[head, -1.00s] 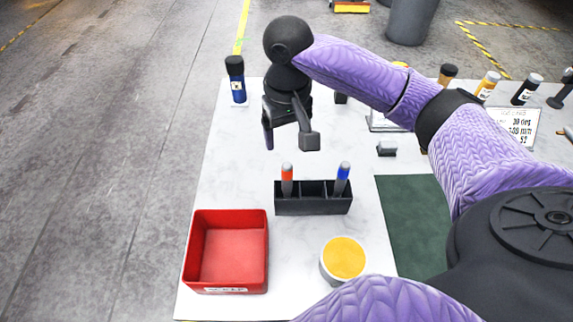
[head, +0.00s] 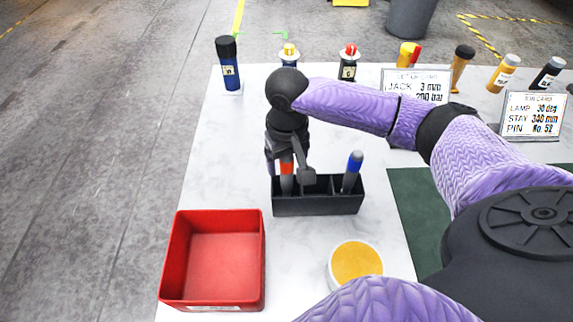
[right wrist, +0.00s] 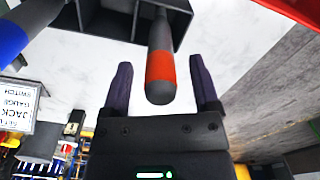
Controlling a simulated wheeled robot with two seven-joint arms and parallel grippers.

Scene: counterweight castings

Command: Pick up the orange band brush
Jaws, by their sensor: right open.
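The orange band brush (head: 287,172) stands in the left part of a black divided holder (head: 318,206). It has a dark grey handle end and an orange-red band, seen close up in the right wrist view (right wrist: 161,72). My right gripper (head: 289,175) is at the brush, above the holder. In the right wrist view its two fingers (right wrist: 160,84) are apart, one on each side of the brush end, with gaps on both sides. A blue-banded brush (head: 352,172) stands in the holder's right part. My left gripper is not in view.
A red open bin (head: 213,260) stands front left and a white tub with a yellow top (head: 356,262) front right. A green mat (head: 415,205) lies at right. Bottles, including a blue one (head: 229,68), and sign cards (head: 531,117) stand along the back.

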